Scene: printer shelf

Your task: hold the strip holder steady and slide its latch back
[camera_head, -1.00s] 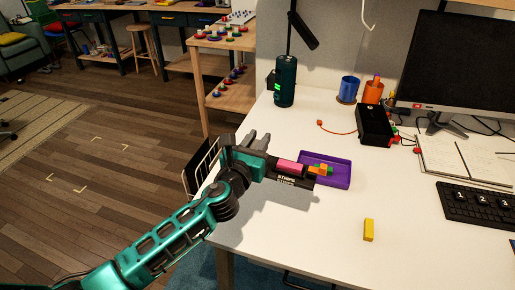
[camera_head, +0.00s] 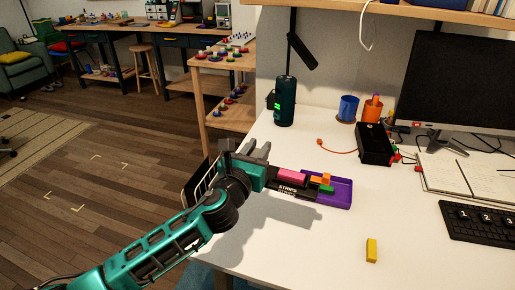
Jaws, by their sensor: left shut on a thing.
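The strip holder (camera_head: 276,187) is black with a white "STRIPS" label and a pink strip (camera_head: 291,175) on it. It is over the white desk, just left of the purple tray (camera_head: 338,204). My left gripper (camera_head: 258,153) is at the holder's left end, shut on it; the contact itself is partly hidden by the gripper. The latch cannot be made out at this size. Orange (camera_head: 318,180) and green (camera_head: 327,189) pieces show at the holder's right end, over or in the tray; I cannot tell which. My right gripper is not in view.
A yellow block (camera_head: 371,250) lies on the desk (camera_head: 310,245) at the front. A dark green cylinder (camera_head: 285,101), a black box (camera_head: 375,144), cups, a monitor (camera_head: 465,85), a notebook and a keyboard (camera_head: 478,220) stand further back and right. The front middle of the desk is clear.

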